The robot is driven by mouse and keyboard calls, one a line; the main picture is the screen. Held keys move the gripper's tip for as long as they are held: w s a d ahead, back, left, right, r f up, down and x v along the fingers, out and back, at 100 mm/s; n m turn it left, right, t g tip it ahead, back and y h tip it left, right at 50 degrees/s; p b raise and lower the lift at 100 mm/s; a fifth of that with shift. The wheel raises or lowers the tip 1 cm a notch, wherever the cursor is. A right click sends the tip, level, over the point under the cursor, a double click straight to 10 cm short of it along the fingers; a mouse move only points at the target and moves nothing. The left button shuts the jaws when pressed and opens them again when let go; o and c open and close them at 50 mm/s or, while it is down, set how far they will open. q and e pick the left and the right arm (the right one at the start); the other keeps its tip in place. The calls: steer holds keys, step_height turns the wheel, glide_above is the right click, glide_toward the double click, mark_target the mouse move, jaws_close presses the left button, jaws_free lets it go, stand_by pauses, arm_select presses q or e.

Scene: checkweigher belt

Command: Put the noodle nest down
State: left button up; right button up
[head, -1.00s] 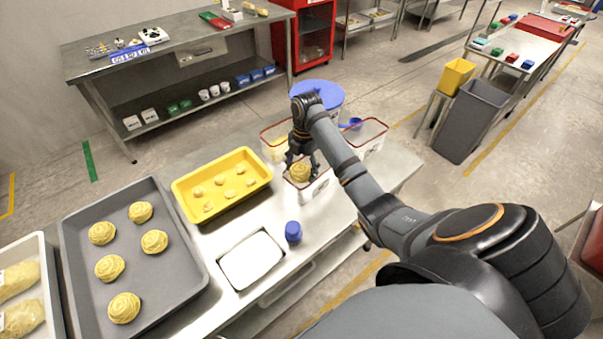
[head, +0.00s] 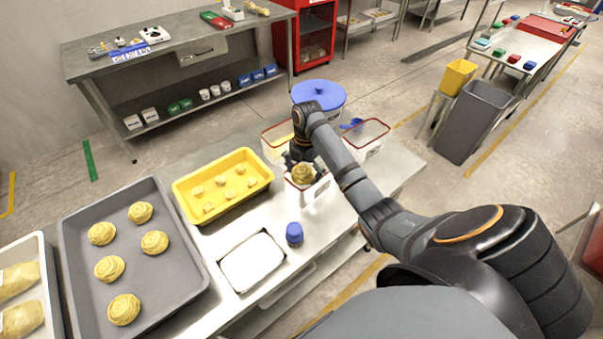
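A yellow noodle nest (head: 303,173) shows at the mouth of a white, red-rimmed container (head: 316,188) near the middle of the table. My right gripper (head: 300,165) points down right at the nest, just behind it in the view. Its fingertips are mostly hidden by the nest and dark wrist, so I cannot tell whether they grip it. I cannot tell whether the nest rests on anything inside the container. More nests (head: 155,243) lie on a grey tray (head: 187,285) at the left. My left gripper is out of view.
A yellow tray (head: 224,206) with several small dough pieces lies left of the container. A white-topped rectangular tray (head: 252,262) and a blue-capped jar (head: 294,234) stand in front. Two more red-rimmed containers and a blue-lidded tub (head: 320,94) stand behind.

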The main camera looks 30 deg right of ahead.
mark_target(303, 167)
steer(key=shift+s+d+r, duration=0.1)
steer(key=shift+d+r, duration=0.05)
steer(key=shift+r, duration=0.35)
steer(key=r, duration=0.1)
steer(key=r+p, duration=0.1)
steer(key=r, duration=0.3)
steer(key=shift+w+d, duration=0.3)
steer(key=shift+d, duration=0.05)
step_height(303, 167, up, 8)
steer(key=p, duration=0.7)
steer(key=shift+w+d+f+p, duration=0.15)
steer(key=shift+d+f+p, duration=0.1)
steer(key=shift+d+p, duration=0.15)
